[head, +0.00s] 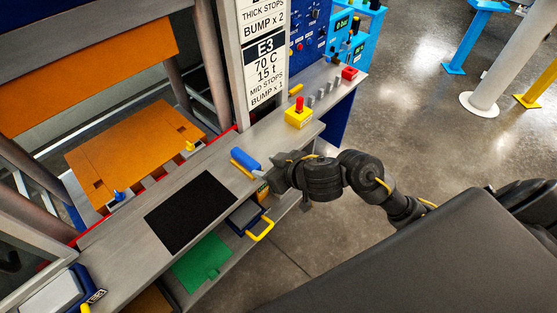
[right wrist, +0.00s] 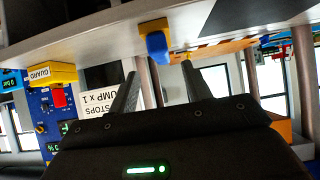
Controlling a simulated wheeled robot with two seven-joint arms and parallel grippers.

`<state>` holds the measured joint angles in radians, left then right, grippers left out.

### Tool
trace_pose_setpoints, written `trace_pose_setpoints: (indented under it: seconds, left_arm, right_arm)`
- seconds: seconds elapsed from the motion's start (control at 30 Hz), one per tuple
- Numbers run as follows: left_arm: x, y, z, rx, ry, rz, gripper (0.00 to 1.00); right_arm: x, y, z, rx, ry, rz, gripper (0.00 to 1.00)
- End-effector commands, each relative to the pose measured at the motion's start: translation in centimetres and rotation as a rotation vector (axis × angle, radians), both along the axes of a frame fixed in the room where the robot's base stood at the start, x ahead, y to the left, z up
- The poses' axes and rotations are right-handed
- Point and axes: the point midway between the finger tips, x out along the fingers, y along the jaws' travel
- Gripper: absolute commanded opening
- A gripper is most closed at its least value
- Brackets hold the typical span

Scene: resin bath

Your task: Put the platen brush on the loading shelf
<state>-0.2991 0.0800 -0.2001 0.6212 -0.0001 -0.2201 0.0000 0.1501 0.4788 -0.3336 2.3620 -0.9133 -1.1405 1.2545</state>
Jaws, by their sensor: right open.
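The platen brush (head: 245,158), which I take to be the blue piece with a yellow strip, lies on the grey shelf (head: 225,160) in front of the press, to the upper right of a black mat. It also shows in the right wrist view (right wrist: 157,45), resting on the shelf surface, which appears upside down there. My right gripper (head: 270,170) is beside the brush, at the shelf's front edge. In the right wrist view its two fingers (right wrist: 159,70) are spread apart with nothing held between them, and the brush is just beyond their tips. My left gripper is out of view.
The black mat (head: 190,212) lies on the shelf. A yellow guard box (head: 299,115) with a red button stands farther along it. Below are a green plate (head: 203,262) and a dark blue item with a yellow handle (head: 262,230). Orange press plates (head: 130,148) are behind the shelf.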

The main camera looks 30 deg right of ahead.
Motion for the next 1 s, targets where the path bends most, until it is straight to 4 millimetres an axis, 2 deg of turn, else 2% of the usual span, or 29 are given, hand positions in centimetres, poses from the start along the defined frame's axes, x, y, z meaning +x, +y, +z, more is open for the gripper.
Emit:
trace_pose_setpoints:
  seconds: [0.07, 0.2, 0.5, 1.0]
  left_arm:
    - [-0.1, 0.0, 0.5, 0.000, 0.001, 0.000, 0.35]
    - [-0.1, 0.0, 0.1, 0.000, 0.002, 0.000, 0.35]
    - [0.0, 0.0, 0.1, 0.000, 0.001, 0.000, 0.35]
    - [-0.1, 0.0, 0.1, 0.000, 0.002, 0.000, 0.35]
  right_arm:
    - [-1.2, -0.7, 1.1, -0.011, -0.007, 0.004, 0.49]
    - [-1.8, -0.6, 1.8, -0.010, -0.017, 0.012, 0.49]
    - [-3.2, -1.3, 2.3, -0.004, -0.006, 0.004, 0.49]
    - [-3.5, -1.5, 2.4, -0.001, 0.000, -0.002, 0.49]
